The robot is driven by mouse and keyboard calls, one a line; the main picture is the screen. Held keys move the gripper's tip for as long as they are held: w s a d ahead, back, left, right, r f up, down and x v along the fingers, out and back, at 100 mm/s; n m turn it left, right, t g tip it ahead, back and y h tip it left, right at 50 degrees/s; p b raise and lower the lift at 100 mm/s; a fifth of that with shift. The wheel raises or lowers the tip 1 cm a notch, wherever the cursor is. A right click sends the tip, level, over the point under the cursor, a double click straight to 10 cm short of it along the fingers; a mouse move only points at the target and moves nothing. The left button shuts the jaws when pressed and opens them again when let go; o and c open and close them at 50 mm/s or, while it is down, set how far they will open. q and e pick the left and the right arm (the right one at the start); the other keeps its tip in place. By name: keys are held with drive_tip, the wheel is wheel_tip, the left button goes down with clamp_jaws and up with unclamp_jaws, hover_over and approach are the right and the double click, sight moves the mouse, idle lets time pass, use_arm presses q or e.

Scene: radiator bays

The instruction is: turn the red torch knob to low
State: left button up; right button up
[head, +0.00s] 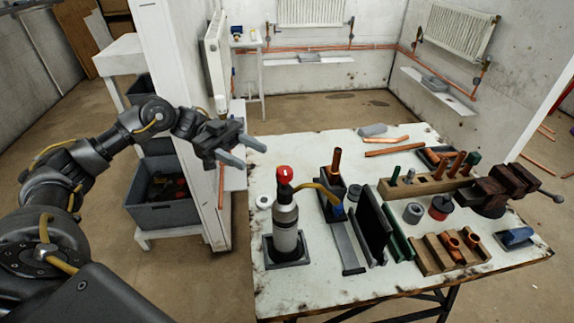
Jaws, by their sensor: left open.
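The red torch knob (285,174) sits on top of a grey gas bottle (286,223), which stands upright in a dark square base on the near left of the workbench. A yellow hose (318,190) runs from the bottle's top to the right, to a torch (337,208) at a dark stand. The knob's setting is too small to read. My left gripper (253,151) is open and empty, its fingers pointing right, above and left of the knob and apart from it. My right gripper does not show.
The white workbench (315,285) holds a wooden block with upright pieces (425,184), a dark vise (495,188), a dark upright panel (372,222) and copper pipes. A white partition post (185,120) stands left of the bench, near my left arm.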

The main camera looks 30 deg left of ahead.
sight(285, 170)
use_arm(q)
drive_tip(key=d+p, duration=0.1)
drive_tip(key=d, duration=0.2)
drive_tip(key=d+p, duration=0.1)
drive_tip(key=d, duration=0.1)
drive_tip(key=s+d+p, duration=0.1)
drive_tip(key=d, duration=0.2)
drive_tip(key=shift+d+r+p, duration=0.1)
drive_tip(key=shift+d+p, duration=0.2)
drive_tip(key=shift+d, duration=0.75)
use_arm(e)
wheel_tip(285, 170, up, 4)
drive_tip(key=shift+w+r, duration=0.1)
use_arm(q)
drive_tip(key=shift+s, duration=0.1)
drive_tip(key=shift+c, duration=0.2)
